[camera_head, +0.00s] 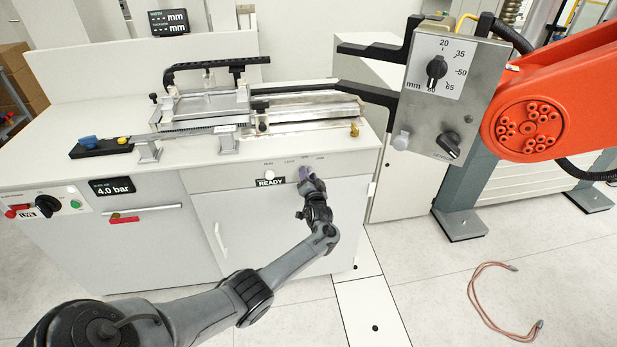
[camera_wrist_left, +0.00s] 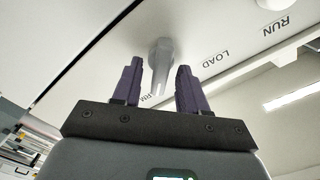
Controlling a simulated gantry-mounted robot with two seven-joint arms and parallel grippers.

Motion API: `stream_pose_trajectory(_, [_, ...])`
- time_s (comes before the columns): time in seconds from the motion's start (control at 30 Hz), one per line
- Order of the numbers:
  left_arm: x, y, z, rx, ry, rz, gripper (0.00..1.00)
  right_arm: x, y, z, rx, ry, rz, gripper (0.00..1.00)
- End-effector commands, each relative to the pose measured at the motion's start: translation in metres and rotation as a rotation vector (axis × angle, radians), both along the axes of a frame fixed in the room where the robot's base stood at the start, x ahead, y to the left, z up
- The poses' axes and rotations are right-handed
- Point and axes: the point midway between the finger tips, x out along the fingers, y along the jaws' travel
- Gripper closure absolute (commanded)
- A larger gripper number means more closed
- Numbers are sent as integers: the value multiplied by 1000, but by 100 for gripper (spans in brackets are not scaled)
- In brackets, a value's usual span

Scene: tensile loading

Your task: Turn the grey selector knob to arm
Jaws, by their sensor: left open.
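The grey selector knob (camera_wrist_left: 160,58) is on the pale front panel of the bench. In the left wrist view it stands between the two purple fingers of my left gripper (camera_wrist_left: 157,88), with visible gaps on both sides. Its narrow lower end lies near a partly hidden label ending in "RM". The LOAD and RUN labels are to its right. In the head view my left gripper (camera_head: 306,178) is at the bench's front panel, right of the READY sign, and covers most of the knob. It is open and holds nothing. My right gripper is not in view.
A white round button (camera_head: 269,175) sits above the READY sign (camera_head: 270,183). A metal fixture (camera_head: 205,105) lies on the bench top. An orange machine arm (camera_head: 560,95) with a dial panel (camera_head: 444,85) stands at right. A cable (camera_head: 480,305) lies on the floor.

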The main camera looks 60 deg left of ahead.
Motion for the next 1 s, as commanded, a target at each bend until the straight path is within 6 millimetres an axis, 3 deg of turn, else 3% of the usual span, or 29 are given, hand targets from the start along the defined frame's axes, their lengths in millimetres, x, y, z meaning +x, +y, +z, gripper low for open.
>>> stream_pose_trajectory(0.27, [-3,-9,2,0,-1,-1,57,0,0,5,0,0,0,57])
stream_pose_trajectory(0.7, [-31,-73,1,-2,0,-1,57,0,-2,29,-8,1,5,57])
stream_pose_trajectory(1.0, [-42,-98,0,0,0,-1,57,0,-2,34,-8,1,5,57])
